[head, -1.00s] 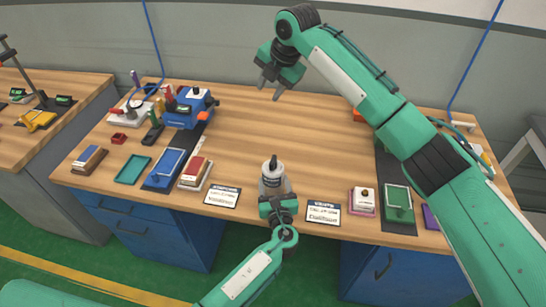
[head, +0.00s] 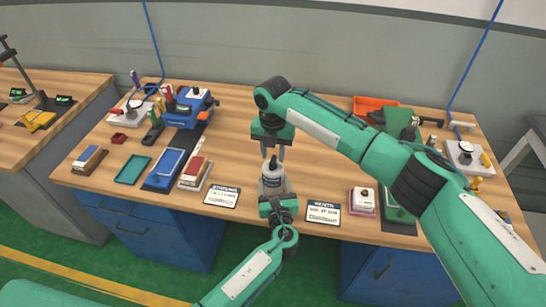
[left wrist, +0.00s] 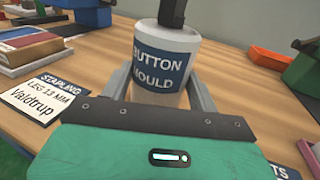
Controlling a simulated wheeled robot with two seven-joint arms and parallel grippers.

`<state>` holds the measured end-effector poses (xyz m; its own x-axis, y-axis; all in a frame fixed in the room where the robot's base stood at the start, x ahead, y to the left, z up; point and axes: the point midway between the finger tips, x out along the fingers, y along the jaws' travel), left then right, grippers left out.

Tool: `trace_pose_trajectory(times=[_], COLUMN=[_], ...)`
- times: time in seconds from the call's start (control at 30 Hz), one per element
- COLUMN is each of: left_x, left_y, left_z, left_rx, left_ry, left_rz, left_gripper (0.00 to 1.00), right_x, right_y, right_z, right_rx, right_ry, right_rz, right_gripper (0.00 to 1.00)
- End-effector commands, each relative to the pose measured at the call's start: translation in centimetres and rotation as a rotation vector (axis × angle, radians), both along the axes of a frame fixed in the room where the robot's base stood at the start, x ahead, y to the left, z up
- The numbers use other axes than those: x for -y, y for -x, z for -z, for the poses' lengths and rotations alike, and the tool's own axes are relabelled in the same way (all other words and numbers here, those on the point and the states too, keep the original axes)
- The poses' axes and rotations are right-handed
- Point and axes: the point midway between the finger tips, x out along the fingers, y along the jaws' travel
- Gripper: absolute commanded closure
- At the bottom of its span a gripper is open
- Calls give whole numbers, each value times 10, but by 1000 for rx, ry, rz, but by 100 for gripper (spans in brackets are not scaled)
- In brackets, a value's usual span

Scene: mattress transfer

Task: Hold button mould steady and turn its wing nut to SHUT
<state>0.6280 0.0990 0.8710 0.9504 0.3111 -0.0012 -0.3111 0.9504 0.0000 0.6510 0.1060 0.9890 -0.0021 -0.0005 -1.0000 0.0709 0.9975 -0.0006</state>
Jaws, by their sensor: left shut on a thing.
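The button mould (head: 273,182) is a pale upright cylinder with a dark blue label, standing near the front middle of the bench. In the left wrist view the mould (left wrist: 165,68) shows the words BUTTON MOULD, with a dark post on its top. My left gripper (head: 275,196) is shut around its body from the front, with a finger on each side. My right gripper (head: 273,152) points down right above the mould, its two fingers apart on either side of the dark top part. The wing nut itself is too small to make out, and I cannot tell whether the right fingers touch it.
Two printed cards lie at the front edge, left (head: 222,196) and right (head: 323,212) of the mould. A blue machine (head: 190,107), a green tray (head: 132,169) and stamp pads stand left. An orange tray (head: 375,105) is behind my right arm. The bench behind the mould is clear.

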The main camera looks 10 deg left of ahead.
Motion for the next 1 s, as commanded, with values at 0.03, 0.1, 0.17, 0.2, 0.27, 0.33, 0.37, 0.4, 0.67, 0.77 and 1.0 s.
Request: trace_pose_trajectory(times=[0.03, 0.1, 0.17, 0.2, 0.27, 0.33, 0.37, 0.4, 0.67, 0.77, 1.0], left_x=[0, 0, 0, 0, 0, 0, 0, 0, 0, 0, 0], left_y=[-1, -1, -1, -1, -1, -1, -1, -1, -1, -1, -1], left_z=[-2, -2, -2, -2, -2, -2, -2, -2, -2, -2, -2], left_rx=[3, 3, 3, 3, 3, 3, 3, 3, 3, 3, 3], left_ry=[0, 0, 0, 0, 0, 0, 0, 0, 0, 0, 0], left_rz=[0, 0, 0, 0, 0, 0, 0, 0, 0, 0, 0], left_gripper=[84, 84, 84, 84, 84, 84, 84, 84, 84, 84, 84], right_x=[0, 0, 0, 0, 0, 0, 0, 0, 0, 0, 0], right_y=[0, 0, 0, 0, 0, 0, 0, 0, 0, 0, 0], right_z=[7, 14, 18, 20, 22, 23, 23, 23, 23, 23, 23], right_rx=[-1, -1, 0, 1, 1, 2, 2, 2, 1, 1, 1], right_ry=[0, 1, 0, -1, -1, -1, -1, -1, -1, -1, -1], right_rz=[0, 0, 0, -1, -1, -1, -1, -1, 0, 0, 17], right_gripper=[65, 65, 65, 65, 65, 65, 65, 65, 93, 100, 100])
